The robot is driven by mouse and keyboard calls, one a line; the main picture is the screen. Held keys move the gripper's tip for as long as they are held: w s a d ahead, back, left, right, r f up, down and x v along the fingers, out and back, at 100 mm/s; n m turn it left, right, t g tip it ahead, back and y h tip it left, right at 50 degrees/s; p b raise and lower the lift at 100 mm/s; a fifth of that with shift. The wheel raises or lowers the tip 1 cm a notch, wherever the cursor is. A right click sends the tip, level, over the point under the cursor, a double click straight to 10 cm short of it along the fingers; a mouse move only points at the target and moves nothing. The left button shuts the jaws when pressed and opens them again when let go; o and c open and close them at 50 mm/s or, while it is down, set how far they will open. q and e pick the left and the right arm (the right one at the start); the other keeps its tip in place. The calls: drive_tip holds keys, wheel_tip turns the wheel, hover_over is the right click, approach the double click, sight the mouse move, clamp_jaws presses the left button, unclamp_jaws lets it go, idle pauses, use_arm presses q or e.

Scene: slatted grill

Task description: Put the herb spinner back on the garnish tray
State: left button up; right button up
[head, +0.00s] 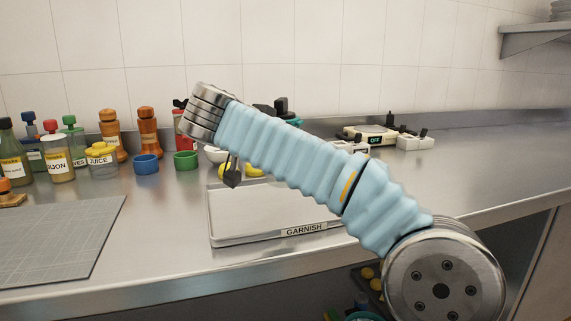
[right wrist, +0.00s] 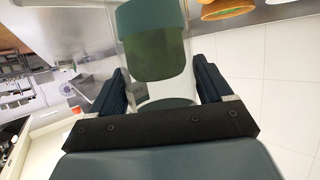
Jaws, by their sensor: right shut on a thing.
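The garnish tray (head: 225,229) lies on the steel counter in the head view, with its GARNISH label on the front edge. My right arm crosses in front of it and hides its right and back parts. In the right wrist view my right gripper (right wrist: 160,88) is shut on the herb spinner (right wrist: 152,58), a clear container with green contents and a teal end. The spinner sits between the two dark fingers. In the head view the spinner and my right gripper cannot be made out clearly behind the arm. My left gripper is in neither view.
A blue cup (head: 146,165) and a green cup (head: 186,161) stand behind the tray's left. Several bottles stand at the back left. A grey cutting mat (head: 60,240) lies left of the tray. A scale (head: 370,134) stands behind right. The right counter is mostly clear.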

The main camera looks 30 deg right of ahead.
drive_tip(key=shift+w+d+f, duration=0.35)
drive_tip(key=shift+d+f, duration=0.15)
drive_tip(key=shift+f, duration=0.2)
drive_tip(key=f, duration=0.3)
drive_tip(key=shift+w+d+f, duration=0.2)
drive_tip(key=shift+d, duration=0.15)
drive_tip(key=shift+f, duration=0.35)
drive_tip(key=o, duration=1.3)
drive_tip(key=shift+f, duration=0.2)
drive_tip(key=shift+c, duration=0.2)
drive_tip(key=shift+r, duration=0.25)
drive_tip(key=v, duration=1.2)
drive_tip(key=shift+a+f, duration=0.1)
